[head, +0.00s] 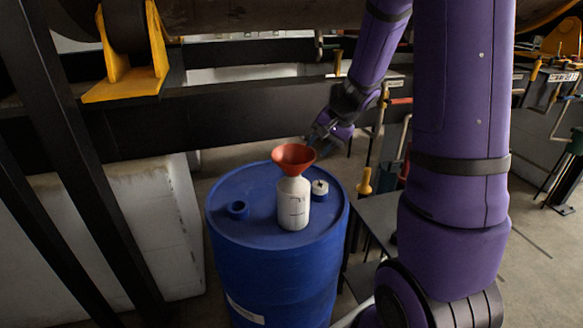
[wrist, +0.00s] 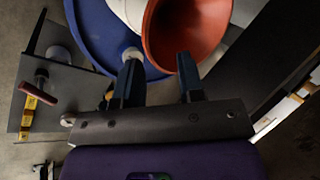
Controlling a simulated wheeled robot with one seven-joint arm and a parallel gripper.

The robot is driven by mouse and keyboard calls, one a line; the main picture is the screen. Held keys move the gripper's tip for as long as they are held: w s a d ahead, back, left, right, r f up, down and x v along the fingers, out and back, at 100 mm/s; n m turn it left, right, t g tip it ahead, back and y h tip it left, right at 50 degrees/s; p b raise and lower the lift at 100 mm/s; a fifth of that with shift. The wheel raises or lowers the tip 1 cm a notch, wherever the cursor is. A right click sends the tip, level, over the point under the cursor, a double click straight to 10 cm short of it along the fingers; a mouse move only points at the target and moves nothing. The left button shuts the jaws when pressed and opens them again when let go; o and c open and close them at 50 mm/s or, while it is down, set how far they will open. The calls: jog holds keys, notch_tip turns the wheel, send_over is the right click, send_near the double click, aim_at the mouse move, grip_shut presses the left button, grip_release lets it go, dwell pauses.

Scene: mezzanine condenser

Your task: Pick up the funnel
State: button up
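The funnel (head: 293,156) is orange-red and sits mouth up on top of a white bottle (head: 293,205) with a label. The bottle stands upright on a blue drum (head: 250,190). My gripper (head: 318,135) is just behind and to the right of the funnel in the head view, near rim height. In the wrist view my gripper (wrist: 160,75) has its two dark fingers apart with nothing held between them. The funnel (wrist: 183,30) fills the top middle there, close beyond the right finger; whether they touch I cannot tell. The funnel's spout is hidden.
The drum lid carries a blue bung (head: 238,210) and a pale-topped cap (head: 320,188) beside the bottle. A dark beam (head: 200,125) runs behind the drum. A dark platform (head: 375,220) stands to the right. Black slanted posts (head: 75,150) are at the left.

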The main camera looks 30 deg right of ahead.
aim_at(308, 159)
jog(key=shift+x, duration=3.3)
jog(key=shift+d+f, duration=0.1)
grip_shut()
